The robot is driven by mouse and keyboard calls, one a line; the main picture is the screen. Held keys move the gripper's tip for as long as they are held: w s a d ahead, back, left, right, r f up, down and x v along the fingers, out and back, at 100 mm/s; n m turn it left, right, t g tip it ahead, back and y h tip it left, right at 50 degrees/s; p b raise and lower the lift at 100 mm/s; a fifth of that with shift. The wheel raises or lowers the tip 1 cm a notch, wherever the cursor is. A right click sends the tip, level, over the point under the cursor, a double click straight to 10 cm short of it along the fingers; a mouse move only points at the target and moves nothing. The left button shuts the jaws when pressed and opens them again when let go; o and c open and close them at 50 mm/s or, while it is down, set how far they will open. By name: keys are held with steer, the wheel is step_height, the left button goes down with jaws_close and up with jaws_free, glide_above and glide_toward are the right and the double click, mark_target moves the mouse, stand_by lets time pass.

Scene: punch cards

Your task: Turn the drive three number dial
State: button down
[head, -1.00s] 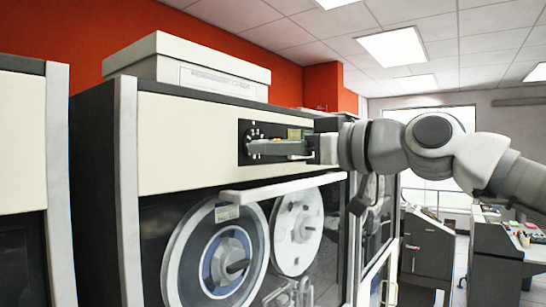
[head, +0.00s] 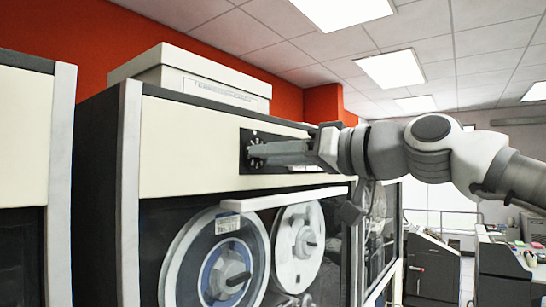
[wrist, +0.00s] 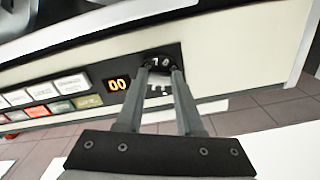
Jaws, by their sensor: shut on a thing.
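The number dial (head: 254,140) is a dark round knob with white marks around it, on a black panel at the top of the tape drive cabinet. In the wrist view the dial (wrist: 158,58) shows between and beyond my fingertips, with a few white digits visible. My gripper (head: 256,154) reaches in from the right, its fingertips at the dial. In the wrist view my gripper (wrist: 159,73) has both fingers closed in on the dial's sides; they hide part of it.
An orange lit display (wrist: 117,84) reads 00 beside the dial. Several coloured buttons (wrist: 40,110) lie farther left. A pale handle bar (head: 285,196) juts out below the panel, above the tape reels (head: 222,268). A box (head: 195,75) sits on the cabinet.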

steer(key=c, duration=0.5)
jaws_free()
steer(key=shift+c, duration=0.2)
steer(key=b+v, duration=0.3)
steer(key=v, duration=1.4)
steer(key=shift+s+d+f, duration=0.1)
steer(key=shift+s+f, duration=0.05)
